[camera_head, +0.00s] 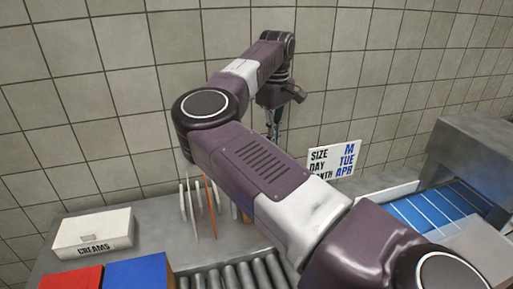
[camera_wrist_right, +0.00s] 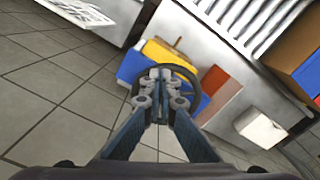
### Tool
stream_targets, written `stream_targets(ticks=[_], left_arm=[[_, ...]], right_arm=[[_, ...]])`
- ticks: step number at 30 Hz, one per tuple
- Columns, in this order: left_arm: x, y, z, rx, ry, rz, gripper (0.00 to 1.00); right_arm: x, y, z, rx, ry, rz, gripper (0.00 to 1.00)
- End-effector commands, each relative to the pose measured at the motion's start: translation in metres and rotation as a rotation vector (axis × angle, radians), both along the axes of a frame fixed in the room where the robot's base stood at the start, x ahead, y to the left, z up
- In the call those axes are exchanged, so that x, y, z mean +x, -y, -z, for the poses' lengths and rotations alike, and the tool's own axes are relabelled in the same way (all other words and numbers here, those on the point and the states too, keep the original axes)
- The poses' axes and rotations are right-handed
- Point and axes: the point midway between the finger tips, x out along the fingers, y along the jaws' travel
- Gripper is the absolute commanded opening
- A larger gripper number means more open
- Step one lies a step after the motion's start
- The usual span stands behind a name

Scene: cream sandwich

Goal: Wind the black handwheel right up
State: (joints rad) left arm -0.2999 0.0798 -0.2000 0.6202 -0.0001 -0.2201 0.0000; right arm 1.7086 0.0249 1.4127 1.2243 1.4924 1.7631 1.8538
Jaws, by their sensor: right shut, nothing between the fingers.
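The black handwheel (camera_wrist_right: 195,79) shows in the right wrist view as a dark ring, partly hidden behind the fingers of my right gripper (camera_wrist_right: 160,75). That gripper is shut with nothing between its fingers. Its tips overlap the ring in the picture; I cannot tell whether they touch it. In the head view my right arm crosses from the lower right to the upper middle, and its gripper (camera_head: 272,122) points down, partly hidden by the arm. I do not make out the handwheel in the head view. My left gripper is in neither view.
In the head view a white CREAMS box (camera_head: 93,232), a red bin (camera_head: 70,278) and a blue bin (camera_head: 138,271) stand at lower left. Rollers (camera_head: 235,277) run at the bottom. A SIZE/DAY sign (camera_head: 334,160) and a blue belt (camera_head: 440,208) are at right. Tiled wall behind.

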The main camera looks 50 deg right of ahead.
Motion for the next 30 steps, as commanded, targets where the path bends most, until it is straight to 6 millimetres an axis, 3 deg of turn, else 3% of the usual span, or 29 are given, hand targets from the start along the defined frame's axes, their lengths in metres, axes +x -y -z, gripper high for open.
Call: stream_targets(ticks=[10,30], left_arm=[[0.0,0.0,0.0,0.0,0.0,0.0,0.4],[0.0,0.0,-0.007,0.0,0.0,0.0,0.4]], right_arm=[[0.003,-0.004,-0.001,-0.001,0.0,-0.002,0.0],[0.05,-0.063,-0.001,-0.001,0.0,-0.002,0.0]])
